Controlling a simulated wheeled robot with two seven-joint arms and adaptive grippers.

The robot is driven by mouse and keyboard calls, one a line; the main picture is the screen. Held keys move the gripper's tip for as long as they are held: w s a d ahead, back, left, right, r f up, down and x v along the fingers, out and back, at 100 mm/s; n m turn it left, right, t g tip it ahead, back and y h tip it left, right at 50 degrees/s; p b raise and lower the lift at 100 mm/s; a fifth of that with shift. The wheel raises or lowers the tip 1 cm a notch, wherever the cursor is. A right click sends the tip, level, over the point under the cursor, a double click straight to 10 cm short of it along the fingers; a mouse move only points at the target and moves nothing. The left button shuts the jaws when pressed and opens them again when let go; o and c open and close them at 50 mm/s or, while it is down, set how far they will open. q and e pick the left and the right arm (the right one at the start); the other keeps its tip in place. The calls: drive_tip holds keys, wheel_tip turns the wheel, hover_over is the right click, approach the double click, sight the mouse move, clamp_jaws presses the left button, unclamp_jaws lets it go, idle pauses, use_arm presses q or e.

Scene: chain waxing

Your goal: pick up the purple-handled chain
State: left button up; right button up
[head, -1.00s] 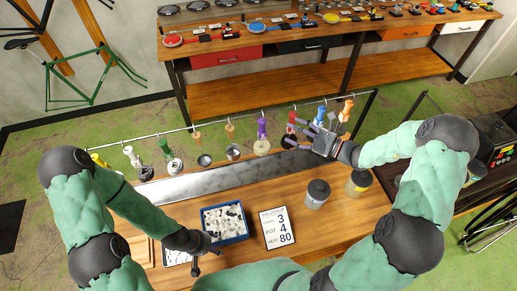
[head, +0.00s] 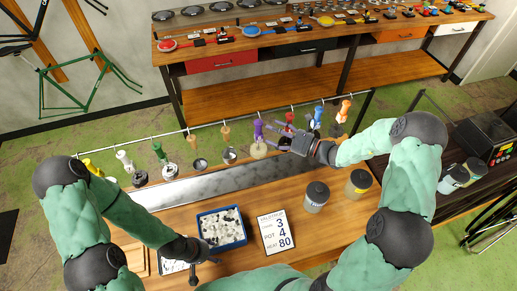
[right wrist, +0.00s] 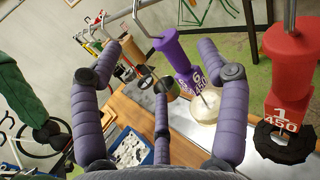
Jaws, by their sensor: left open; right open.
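The purple-handled chain (head: 258,131) hangs from a hook on the rail, with a pale round coil below its handle. In the right wrist view the purple handle (right wrist: 177,53) and its number tag show between my open fingers, a little beyond them. My right gripper (head: 280,134) is open and empty, just right of the purple handle in the head view. The pale coil (right wrist: 205,108) hangs below the handle, near one finger. My left gripper (head: 198,262) is open and empty, low over the bench by the trays.
A red-handled chain (right wrist: 289,65) hangs close on one side of my right gripper. Several other handles, such as the green one (head: 158,150), hang along the rail. A blue bin (head: 222,240), a number card (head: 274,232) and two jars (head: 315,197) stand on the bench.

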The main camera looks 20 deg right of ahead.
sight(261, 126)
drive_tip(key=p+x, duration=0.1)
drive_tip(key=x, duration=0.3)
drive_tip(key=shift+w+a, duration=0.3)
clamp_jaws()
